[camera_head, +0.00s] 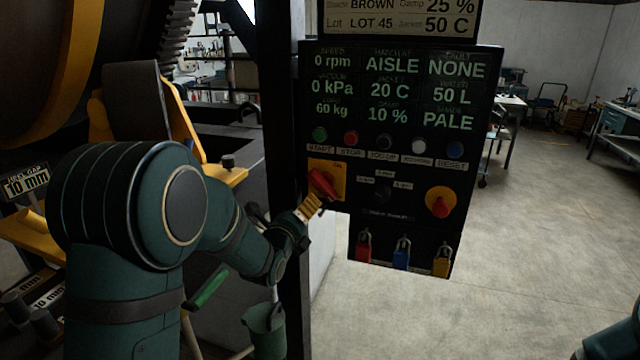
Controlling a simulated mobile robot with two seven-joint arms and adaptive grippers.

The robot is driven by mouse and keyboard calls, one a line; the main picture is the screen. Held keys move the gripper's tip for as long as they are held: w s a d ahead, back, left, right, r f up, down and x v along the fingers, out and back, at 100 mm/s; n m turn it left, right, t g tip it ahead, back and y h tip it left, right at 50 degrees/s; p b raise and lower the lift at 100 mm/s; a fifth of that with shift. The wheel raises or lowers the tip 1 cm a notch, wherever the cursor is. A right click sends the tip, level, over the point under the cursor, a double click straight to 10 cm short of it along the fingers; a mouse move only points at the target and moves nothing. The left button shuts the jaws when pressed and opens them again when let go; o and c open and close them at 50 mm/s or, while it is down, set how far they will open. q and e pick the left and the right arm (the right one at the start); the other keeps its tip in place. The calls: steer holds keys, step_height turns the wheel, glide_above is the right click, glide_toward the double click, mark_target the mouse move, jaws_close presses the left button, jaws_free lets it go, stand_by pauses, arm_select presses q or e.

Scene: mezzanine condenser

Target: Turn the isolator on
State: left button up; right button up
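The isolator is a red rotary handle (322,182) on a yellow plate (340,170), at the left side of the black control panel. The handle sits at a slant, from upper left to lower right. My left gripper (311,204) reaches in from the left, with its yellowish fingertips at the lower left of the handle. They look very close to it or touching; I cannot tell which, nor how far apart the fingers are. Part of the yellow plate is hidden behind the handle and fingers. My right gripper is outside the view.
The panel (400,215) has a row of buttons, a red emergency stop (440,203) on yellow, and red, blue and yellow padlocks (401,252) below. A dark post (283,120) stands left of it. Open floor (530,240) lies to the right.

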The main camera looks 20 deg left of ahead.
mark_target(319, 186)
arm_select(q)
steer(key=w+p, duration=0.1)
steer(key=w, duration=0.6)
steer(key=w+p, duration=0.1)
steer(key=w, duration=0.6)
steer(key=shift+d, duration=0.2)
steer(key=shift+o, duration=0.2)
steer(key=shift+s, duration=0.1)
jaws_close()
